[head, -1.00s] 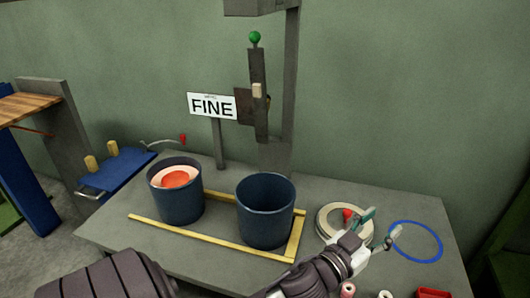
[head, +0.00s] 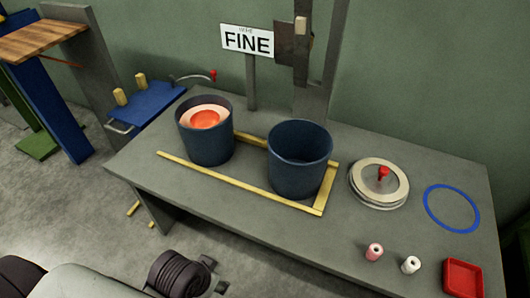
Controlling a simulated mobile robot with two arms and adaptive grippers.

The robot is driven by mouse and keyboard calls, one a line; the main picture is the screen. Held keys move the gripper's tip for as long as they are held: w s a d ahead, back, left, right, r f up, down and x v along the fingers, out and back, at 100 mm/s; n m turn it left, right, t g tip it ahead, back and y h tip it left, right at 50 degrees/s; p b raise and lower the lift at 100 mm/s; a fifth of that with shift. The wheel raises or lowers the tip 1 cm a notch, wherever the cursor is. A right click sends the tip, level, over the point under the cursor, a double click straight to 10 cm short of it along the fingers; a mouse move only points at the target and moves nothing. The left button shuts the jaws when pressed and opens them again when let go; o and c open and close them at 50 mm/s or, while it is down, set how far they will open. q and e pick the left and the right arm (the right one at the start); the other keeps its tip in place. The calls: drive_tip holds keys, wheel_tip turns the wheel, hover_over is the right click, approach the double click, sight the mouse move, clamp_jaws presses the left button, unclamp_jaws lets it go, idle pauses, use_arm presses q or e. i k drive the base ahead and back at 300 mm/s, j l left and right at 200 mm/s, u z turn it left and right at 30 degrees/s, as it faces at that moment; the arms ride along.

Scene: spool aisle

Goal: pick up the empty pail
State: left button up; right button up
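The empty pail (head: 300,172) is a dark blue open cylinder standing upright on the grey table, inside the right end of a yellow frame. Its visible inside is dark with nothing in it. A second blue pail (head: 208,146) stands to its left and holds something cream and orange. My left gripper (head: 214,275) is low at the bottom edge, in front of the table and well short of both pails. Its dark wrist hides much of it, and its finger opening is unclear. My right gripper is out of view.
The yellow frame (head: 225,183) borders both pails. To the right lie a round lid with a red knob (head: 383,174), a blue ring (head: 451,208), two small spools and a red tray (head: 463,279). A FINE sign (head: 247,41) and grey post stand behind.

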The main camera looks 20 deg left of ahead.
sight(300, 151)
drive_tip(key=u, duration=0.3)
drive_tip(key=k+z, duration=0.1)
drive_tip(key=k, duration=0.5)
drive_tip(key=j+z, duration=0.15)
drive_tip(key=z, duration=0.35)
drive_tip(key=j+z, duration=0.2)
drive_tip(key=z, duration=0.3)
drive_tip(key=j+z, duration=0.15)
drive_tip(key=z, duration=0.3)
drive_tip(key=j, duration=0.5)
